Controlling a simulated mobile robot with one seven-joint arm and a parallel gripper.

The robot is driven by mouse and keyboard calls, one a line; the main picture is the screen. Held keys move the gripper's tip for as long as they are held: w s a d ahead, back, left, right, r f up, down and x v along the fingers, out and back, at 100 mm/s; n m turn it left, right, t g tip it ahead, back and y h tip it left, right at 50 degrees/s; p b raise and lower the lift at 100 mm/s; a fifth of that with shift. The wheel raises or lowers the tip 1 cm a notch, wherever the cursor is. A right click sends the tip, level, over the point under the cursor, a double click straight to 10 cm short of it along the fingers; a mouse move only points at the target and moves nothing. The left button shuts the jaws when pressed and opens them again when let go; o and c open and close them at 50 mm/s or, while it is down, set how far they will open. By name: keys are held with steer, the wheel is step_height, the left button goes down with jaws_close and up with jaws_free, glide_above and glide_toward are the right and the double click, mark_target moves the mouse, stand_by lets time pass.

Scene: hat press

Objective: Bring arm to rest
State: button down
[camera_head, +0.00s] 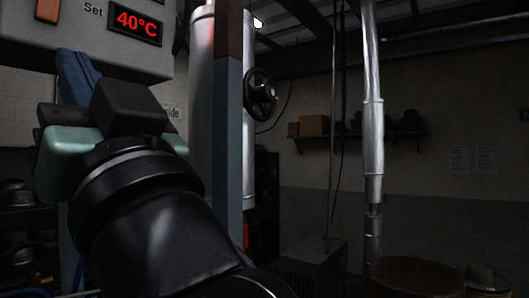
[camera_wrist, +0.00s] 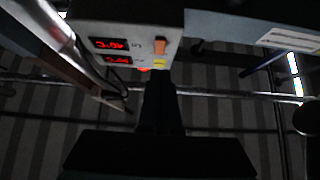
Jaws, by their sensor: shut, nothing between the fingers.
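My arm rises from the bottom of the head view, black and bent up to the left. It ends in a teal hand (camera_head: 62,165) in front of and below a grey control box (camera_head: 100,50). My gripper (camera_wrist: 160,78) shows as a dark shape in the middle of the wrist view. Its fingers are together with nothing between them. The control box also shows in the wrist view (camera_wrist: 150,15), upside down, beyond the fingertips. I cannot tell the exact gap, but no contact shows.
The control box has a red display (camera_head: 138,22) reading 40°C and an orange switch (camera_head: 47,10). A blue-grey post (camera_head: 229,150) and a black handwheel (camera_head: 261,94) stand right of my arm. A shelf (camera_head: 365,137) with boxes and hats is on the far wall. A dark round table (camera_head: 415,277) is lower right.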

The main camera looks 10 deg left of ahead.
steer(key=w+d+f+m+t+h, duration=0.1)
steer(key=d+f+m+t+h, duration=0.3)
steer(key=d+m+t+h, duration=0.2)
steer(key=w+d+f+m+t+h, duration=0.1)
steer(key=d+f+m+t+h, duration=0.2)
steer(key=d+m+t+h, duration=0.4)
steer(key=d+t+h, duration=0.4)
steer(key=d+h, duration=0.4)
steer(key=h, duration=0.3)
steer(key=shift+w+d+f+m+t, duration=0.2)
steer(key=shift+f+m+t, duration=0.1)
steer(key=shift+f, duration=0.1)
